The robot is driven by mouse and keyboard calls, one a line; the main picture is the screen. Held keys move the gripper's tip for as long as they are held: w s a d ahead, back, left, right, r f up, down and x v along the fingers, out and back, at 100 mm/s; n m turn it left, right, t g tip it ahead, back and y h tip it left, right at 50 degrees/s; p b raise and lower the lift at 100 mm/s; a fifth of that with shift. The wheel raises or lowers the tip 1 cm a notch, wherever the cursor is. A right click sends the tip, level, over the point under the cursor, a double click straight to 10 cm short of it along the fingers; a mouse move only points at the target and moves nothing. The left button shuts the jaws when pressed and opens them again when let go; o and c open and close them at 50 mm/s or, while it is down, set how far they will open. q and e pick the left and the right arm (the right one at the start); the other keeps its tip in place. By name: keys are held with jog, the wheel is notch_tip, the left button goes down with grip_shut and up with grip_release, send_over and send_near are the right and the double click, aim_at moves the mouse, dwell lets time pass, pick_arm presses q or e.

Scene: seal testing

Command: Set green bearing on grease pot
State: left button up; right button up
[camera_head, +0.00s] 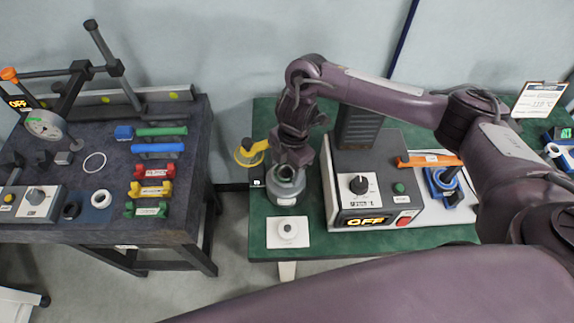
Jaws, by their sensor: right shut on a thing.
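My right gripper (287,172) points down at the left part of the green-topped table. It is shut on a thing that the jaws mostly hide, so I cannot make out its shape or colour. A grey round pot (286,197), which looks like the grease pot, stands directly under the fingertips. I cannot tell whether the held thing touches the pot. No green bearing shows clearly anywhere in view. My left gripper is not in view.
A tester box with an OFF display (366,221) stands right of the pot. A white plate with a round knob (288,231) lies in front, and a yellow round item (248,155) is behind left. The dark left table (110,225) holds coloured handles and rings. A floor gap separates the tables.

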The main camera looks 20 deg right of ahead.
jog(key=shift+f, duration=0.35)
jog(key=o, duration=1.2)
jog(key=shift+o, duration=0.2)
jog(key=shift+r, duration=0.1)
notch_tip(320, 180, up, 8)
jog(key=p, duration=0.7)
jog(key=shift+s, duration=0.1)
